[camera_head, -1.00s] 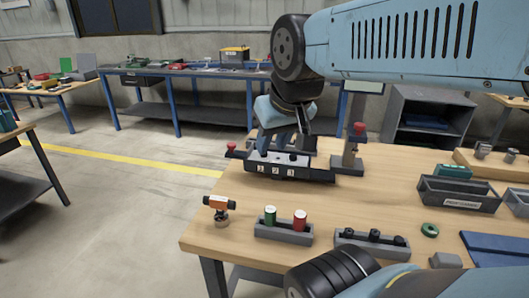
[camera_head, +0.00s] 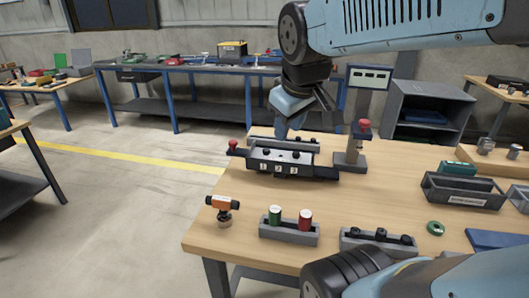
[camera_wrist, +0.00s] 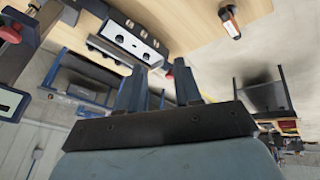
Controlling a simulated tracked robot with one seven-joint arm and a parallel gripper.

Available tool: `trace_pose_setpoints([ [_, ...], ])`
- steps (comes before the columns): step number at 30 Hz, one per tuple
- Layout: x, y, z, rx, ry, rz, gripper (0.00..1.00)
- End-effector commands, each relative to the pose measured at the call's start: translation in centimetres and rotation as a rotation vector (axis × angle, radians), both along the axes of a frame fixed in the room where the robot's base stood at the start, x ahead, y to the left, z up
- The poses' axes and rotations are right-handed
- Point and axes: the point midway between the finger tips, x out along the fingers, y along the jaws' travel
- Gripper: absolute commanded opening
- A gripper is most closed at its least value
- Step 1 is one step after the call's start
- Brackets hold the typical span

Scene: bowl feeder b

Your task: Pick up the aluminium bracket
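I cannot clearly tell which thing is the aluminium bracket. A dark fixture (camera_head: 262,168) with a pale grey top piece (camera_head: 281,156), black knobs and number labels stands near the table's back left edge. The fixture's pale top, with round dark spots, also shows in the wrist view (camera_wrist: 124,40). My gripper (camera_head: 284,128) is raised above and behind the fixture, apart from it. In the wrist view my gripper (camera_wrist: 158,76) has its two fingers spread, with nothing visible between them.
A post with a display (camera_head: 369,78) and red knob stands right of the fixture. An orange-black tool (camera_head: 223,204), a holder with green and red cylinders (camera_head: 289,232) and a dark bin (camera_head: 462,192) are on the table. Small grey metal parts (camera_head: 486,146) lie at the right.

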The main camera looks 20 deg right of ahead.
Motion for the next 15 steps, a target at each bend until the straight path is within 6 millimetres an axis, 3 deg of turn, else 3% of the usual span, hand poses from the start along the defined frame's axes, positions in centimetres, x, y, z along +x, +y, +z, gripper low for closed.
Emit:
trace_pose_setpoints([
  [15, 11.8, 1.5, -1.2, -0.572, 0.234, 1.002, 0.34],
])
